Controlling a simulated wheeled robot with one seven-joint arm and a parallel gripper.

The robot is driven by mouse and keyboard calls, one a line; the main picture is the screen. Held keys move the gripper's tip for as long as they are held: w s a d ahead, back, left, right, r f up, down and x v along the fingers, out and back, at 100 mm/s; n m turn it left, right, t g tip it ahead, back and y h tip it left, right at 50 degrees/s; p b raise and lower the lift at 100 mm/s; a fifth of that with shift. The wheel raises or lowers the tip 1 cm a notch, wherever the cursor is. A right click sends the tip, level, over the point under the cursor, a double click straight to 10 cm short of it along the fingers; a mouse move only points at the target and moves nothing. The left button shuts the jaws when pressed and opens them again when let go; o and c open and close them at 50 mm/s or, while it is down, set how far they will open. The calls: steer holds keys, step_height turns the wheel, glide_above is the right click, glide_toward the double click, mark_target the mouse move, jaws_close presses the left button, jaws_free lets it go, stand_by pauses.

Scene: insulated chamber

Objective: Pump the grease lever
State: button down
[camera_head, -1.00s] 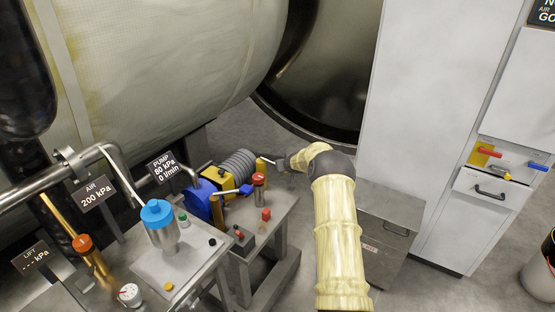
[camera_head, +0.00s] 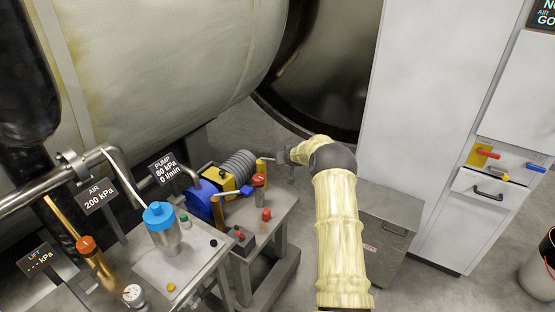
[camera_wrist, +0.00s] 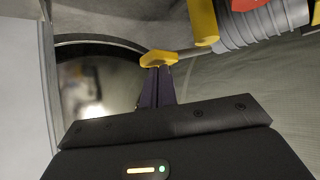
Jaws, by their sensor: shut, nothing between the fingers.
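A lever with a yellow end (camera_head: 262,164) shows at the far end of the pump unit in the head view. In the wrist view its yellow end (camera_wrist: 159,58) sits on a thin metal rod that runs right toward the pump. My gripper (camera_wrist: 157,70) is shut, its dark fingers side by side with nothing between them. The fingertips are right at the yellow end, which partly covers them; I cannot tell whether they touch. In the head view my gripper (camera_head: 283,158) is just right of the yellow end, small and partly hidden by my wrist.
The pump (camera_head: 200,199) has a blue body and grey ribbed cylinder (camera_head: 238,166). A metal cabinet (camera_head: 385,215) is right of my arm. A large pale tank (camera_head: 160,60) fills the back left.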

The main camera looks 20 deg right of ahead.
steer(key=shift+f, duration=0.15)
step_height(320, 180, down, 4)
steer(key=shift+r+b, duration=0.15)
steer(key=shift+b, duration=1.1)
steer(key=shift+r, duration=0.15)
steer(key=shift+r+p, duration=0.9)
steer(key=shift+r, duration=0.85)
steer(key=shift+r+p, duration=1.8)
steer(key=shift+r, duration=1.75)
